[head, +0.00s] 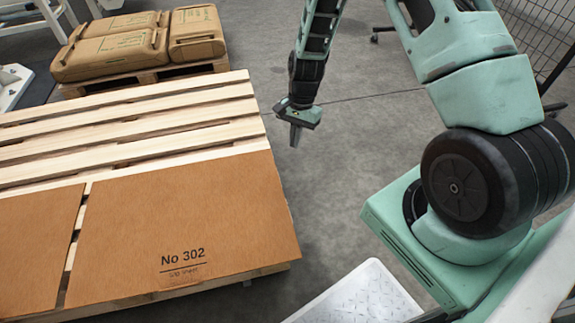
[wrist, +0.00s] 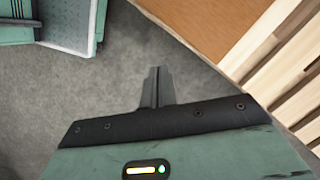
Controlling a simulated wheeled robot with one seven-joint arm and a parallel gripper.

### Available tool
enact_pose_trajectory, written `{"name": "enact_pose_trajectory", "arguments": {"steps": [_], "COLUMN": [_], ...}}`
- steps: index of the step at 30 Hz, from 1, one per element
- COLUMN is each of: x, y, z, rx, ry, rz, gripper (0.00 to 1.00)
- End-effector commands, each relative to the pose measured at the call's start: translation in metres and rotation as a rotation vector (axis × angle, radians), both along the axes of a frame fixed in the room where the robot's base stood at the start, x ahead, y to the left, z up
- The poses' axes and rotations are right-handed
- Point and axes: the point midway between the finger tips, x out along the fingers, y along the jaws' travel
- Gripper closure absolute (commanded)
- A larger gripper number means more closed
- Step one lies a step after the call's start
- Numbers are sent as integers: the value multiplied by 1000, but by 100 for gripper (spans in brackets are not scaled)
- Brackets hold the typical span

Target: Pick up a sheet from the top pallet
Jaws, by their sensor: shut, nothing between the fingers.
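The top pallet (head: 130,131) is made of pale wooden slats and fills the left of the head view. A brown sheet (head: 190,215) marked "No 302" lies flat on its near right part. A second brown sheet (head: 35,245) lies to its left, cut off by the picture edge. My gripper (head: 295,138) hangs off the pallet's right side over the floor, apart from both sheets. In the wrist view its fingers (wrist: 158,85) are together, with nothing held. A corner of a sheet (wrist: 205,22) and the slats (wrist: 285,70) show at the upper right there.
Brown sacks (head: 130,47) lie on another pallet (head: 145,78) at the back left. A wire mesh fence (head: 545,35) stands at the upper right. A grey tread plate (head: 360,298) is at the bottom. Grey floor (head: 345,180) is clear right of the top pallet.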

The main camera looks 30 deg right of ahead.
Motion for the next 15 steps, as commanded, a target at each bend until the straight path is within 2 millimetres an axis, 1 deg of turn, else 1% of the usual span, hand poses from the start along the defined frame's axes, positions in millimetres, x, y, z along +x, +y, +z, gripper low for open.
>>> {"name": "enact_pose_trajectory", "arguments": {"steps": [5,15], "x": [-4,-13], "y": [7,22], "z": [-28,-95], "rx": [2,2], "ry": [4,3], "rz": [3,6], "gripper": [100,100]}}
